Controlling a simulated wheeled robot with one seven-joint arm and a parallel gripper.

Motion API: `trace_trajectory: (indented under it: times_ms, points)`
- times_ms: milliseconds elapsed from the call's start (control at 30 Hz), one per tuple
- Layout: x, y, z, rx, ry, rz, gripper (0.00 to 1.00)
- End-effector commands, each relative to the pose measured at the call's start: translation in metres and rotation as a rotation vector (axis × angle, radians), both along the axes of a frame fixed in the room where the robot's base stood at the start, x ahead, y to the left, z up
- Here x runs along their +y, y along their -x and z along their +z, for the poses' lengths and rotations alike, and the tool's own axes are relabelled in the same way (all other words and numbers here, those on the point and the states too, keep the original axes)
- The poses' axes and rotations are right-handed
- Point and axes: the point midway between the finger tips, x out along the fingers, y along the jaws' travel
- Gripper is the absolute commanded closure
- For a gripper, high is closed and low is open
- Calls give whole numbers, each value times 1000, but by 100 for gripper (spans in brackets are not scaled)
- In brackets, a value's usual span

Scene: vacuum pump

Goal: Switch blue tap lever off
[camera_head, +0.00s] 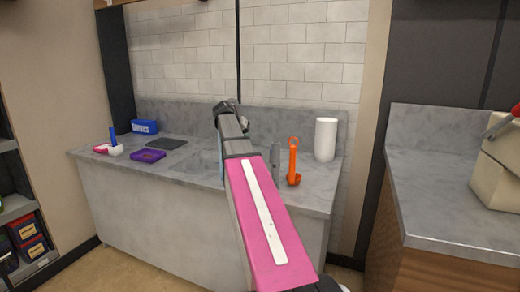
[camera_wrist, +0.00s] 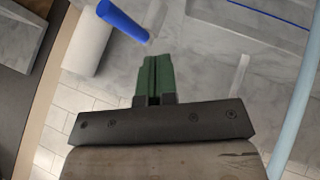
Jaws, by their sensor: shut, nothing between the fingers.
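A bright blue bar (camera_wrist: 122,20), which looks like the blue tap lever, slants across the upper left of the wrist view. Its lower right end is close to my fingertips in the picture, with a grey piece behind them. Whether they touch I cannot tell. My gripper (camera_wrist: 152,62) has green fingers that are shut with nothing between them. In the head view my pink and grey arm reaches over the counter towards the tiled wall. It hides the tap area, and I cannot make out the lever or the fingers there.
The grey counter (camera_head: 125,165) holds a white roll (camera_head: 325,139), an orange tool (camera_head: 293,163) and a grey cylinder (camera_head: 276,155) to the right of my arm. A purple tray (camera_head: 148,156) and a blue box (camera_head: 144,127) stand at left. A pale blue tube (camera_wrist: 294,95) is right in the wrist view.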

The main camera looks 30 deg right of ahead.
Motion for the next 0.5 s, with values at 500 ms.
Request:
trace_trajectory:
  times_ms: [500]
  points:
    - [-24,-5,-30,3,-2,1,100]
